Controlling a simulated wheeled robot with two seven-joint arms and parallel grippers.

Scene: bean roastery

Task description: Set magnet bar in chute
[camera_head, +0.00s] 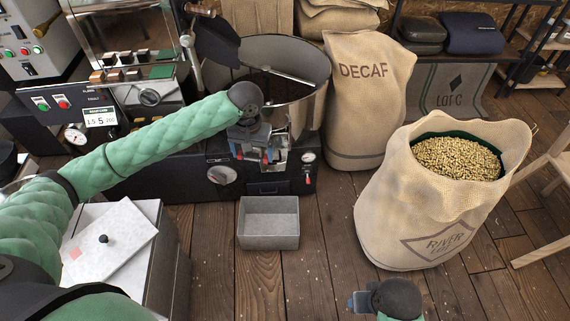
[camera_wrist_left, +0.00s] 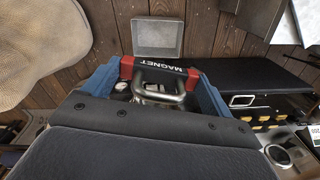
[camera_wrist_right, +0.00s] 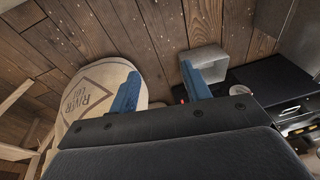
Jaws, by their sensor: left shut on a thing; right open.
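The magnet bar (camera_wrist_left: 160,65), dark with red ends and the word MAGNET, lies between the blue fingers of my left gripper (camera_wrist_left: 157,82) in the left wrist view. The gripper is shut on it, with a metal handle beside the bar. In the head view my left gripper (camera_head: 262,146) is at the front of the roaster, over a bright metal chute (camera_head: 273,166). The gripper hides most of the bar and the chute mouth there, so I cannot tell whether the bar touches the chute. My right gripper (camera_wrist_right: 160,82) is open and empty, low at the front in the head view (camera_head: 362,300).
A grey bin (camera_head: 269,237) stands on the floor below the chute. An open RIVER sack (camera_head: 410,205) of beans stands at the right, with a DECAF sack (camera_head: 365,105) behind it. Floor between bin and sack is clear.

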